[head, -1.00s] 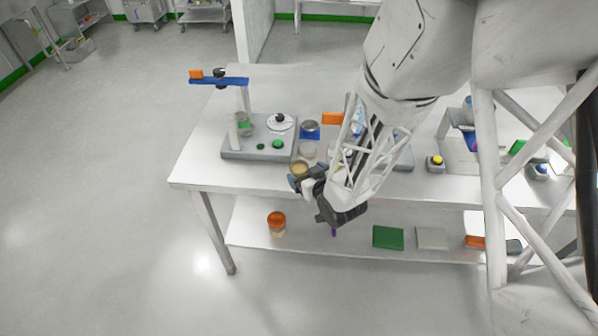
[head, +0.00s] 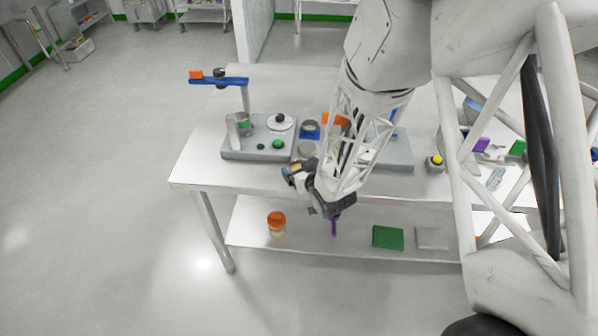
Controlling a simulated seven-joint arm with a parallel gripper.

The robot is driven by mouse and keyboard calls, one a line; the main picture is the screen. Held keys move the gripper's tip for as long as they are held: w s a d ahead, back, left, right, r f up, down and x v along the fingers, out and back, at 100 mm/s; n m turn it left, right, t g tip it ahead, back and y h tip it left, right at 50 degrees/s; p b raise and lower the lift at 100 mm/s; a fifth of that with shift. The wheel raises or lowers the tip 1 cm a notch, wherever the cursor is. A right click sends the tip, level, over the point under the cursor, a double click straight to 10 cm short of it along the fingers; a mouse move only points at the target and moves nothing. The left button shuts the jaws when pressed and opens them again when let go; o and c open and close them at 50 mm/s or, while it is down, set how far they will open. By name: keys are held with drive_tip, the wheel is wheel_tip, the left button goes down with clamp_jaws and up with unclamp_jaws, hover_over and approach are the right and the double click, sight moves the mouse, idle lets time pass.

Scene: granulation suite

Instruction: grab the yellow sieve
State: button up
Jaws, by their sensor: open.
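The yellow sieve (head: 304,163) is a small round tan-yellow piece near the front edge of the upper table top, in the front of a short row of round pieces. Only a sliver of it shows behind my gripper. My gripper (head: 297,176) is open and hangs at the table's front edge, in front of and overlapping the sieve in the head view. Whether the fingers stand around it or touch it cannot be told.
Behind the sieve are a grey round piece (head: 307,149) and a dark-rimmed one on a blue square (head: 310,130). A grey apparatus base (head: 240,152) stands close on the left, another grey base (head: 398,153) on the right. The lower shelf (head: 300,245) holds several items.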

drive_tip(key=shift+w+a+f, duration=0.2)
drive_tip(key=shift+w+a, duration=0.1)
drive_tip(key=shift+w, duration=0.1)
idle(0.3)
drive_tip(key=c, duration=1)
drive_tip(key=shift+r, duration=0.2)
drive_tip(key=shift+r, duration=1.6)
drive_tip(key=s+d, duration=0.1)
drive_tip(key=s, duration=0.3)
drive_tip(key=s+d+r, duration=0.1)
drive_tip(key=s+d, duration=0.1)
drive_tip(key=s, duration=0.2)
drive_tip(key=s+d, duration=0.2)
drive_tip(key=s, duration=0.2)
drive_tip(key=shift+s+r, duration=0.15)
drive_tip(key=shift+s, duration=0.25)
drive_tip(key=shift+s+d+r, duration=0.1)
drive_tip(key=shift+s+d, duration=0.15)
drive_tip(key=shift+s, duration=0.3)
drive_tip(key=shift+s+d, duration=0.2)
drive_tip(key=shift+s, duration=0.3)
drive_tip(key=shift+c, duration=0.6)
